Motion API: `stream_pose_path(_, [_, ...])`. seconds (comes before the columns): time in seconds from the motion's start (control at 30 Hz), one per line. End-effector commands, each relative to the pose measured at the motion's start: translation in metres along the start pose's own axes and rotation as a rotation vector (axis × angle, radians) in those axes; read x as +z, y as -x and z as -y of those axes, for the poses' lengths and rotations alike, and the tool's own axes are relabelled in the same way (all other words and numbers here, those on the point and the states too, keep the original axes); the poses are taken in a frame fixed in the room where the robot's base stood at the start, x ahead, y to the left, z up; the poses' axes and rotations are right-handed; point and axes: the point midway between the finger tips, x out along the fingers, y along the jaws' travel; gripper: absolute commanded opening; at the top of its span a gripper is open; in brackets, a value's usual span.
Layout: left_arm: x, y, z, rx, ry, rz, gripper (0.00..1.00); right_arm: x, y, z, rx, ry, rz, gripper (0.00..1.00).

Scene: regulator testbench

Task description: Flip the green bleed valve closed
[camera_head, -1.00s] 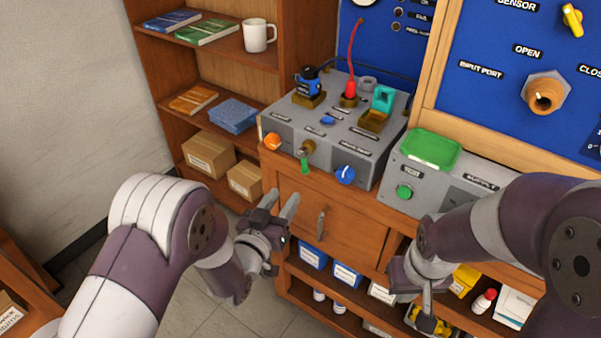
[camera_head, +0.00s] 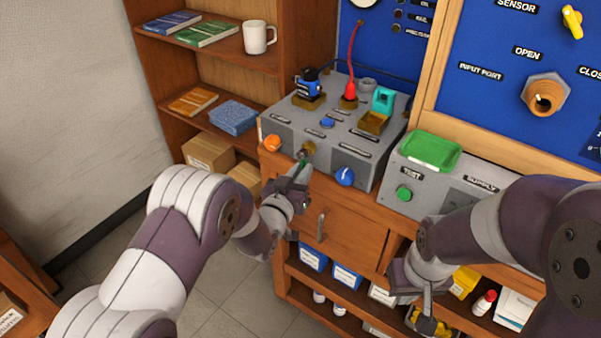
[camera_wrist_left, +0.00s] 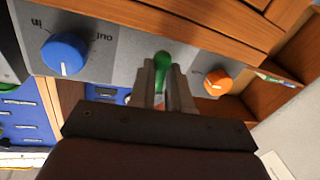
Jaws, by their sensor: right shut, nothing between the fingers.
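The green bleed valve sits on the front face of the grey bench unit (camera_head: 322,155), with its brass body (camera_head: 307,150) below the top edge. Its green lever (camera_wrist_left: 162,60) shows at my left fingertips in the left wrist view and is mostly hidden by the fingers in the head view. My left gripper (camera_head: 298,172) reaches up to the lever from below, one finger on each side of it. The fingers are close together; I cannot tell whether they touch the lever. My right gripper (camera_head: 427,305) is shut and empty, low in front of the shelf.
An orange knob (camera_head: 272,143) and a blue knob (camera_head: 345,176) flank the valve on the same face. A wooden drawer front with a handle (camera_head: 321,225) lies below. The supply box (camera_head: 440,185) with a green tray (camera_head: 430,150) stands right.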

Motion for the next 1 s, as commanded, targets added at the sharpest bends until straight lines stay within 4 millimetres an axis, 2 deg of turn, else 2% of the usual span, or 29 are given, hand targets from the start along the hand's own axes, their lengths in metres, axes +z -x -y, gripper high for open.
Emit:
stream_pose_path(0.07, [0.001, 0.0, 0.0, 0.0, -0.003, -0.001, 0.0, 0.0, -0.001, 0.0, 0.0, 0.0, 0.0, 0.0])
stream_pose_path(0.23, [0.006, -0.001, 0.007, 0.003, -0.135, -0.029, 0.0, 0.003, -0.025, 0.0, 0.0, 0.0, 0.0, 0.0])
stream_pose_path(0.53, [0.001, -0.001, 0.007, 0.005, -0.177, -0.034, 0.0, 0.003, -0.023, 0.0, 0.0, 0.0, 0.0, 0.0])
stream_pose_path(0.57, [0.001, -0.001, 0.007, 0.005, -0.177, -0.034, 0.21, 0.003, -0.023, 0.0, 0.0, 0.0, 0.0, 0.0])
stream_pose_path(0.63, [0.0, -0.001, 0.007, 0.005, -0.177, -0.034, 0.43, 0.003, -0.023, 0.0, 0.0, 0.0, 0.0, 0.0])
stream_pose_path(0.9, [0.0, -0.001, 0.007, 0.005, -0.176, -0.034, 0.43, 0.003, -0.023, 0.0, 0.0, 0.0, 0.0, 0.0])
stream_pose_path(1.0, [0.0, 0.005, 0.007, 0.005, -0.176, -0.035, 0.43, 0.003, -0.023, 0.0, 0.0, 0.0, 0.0, 0.0])
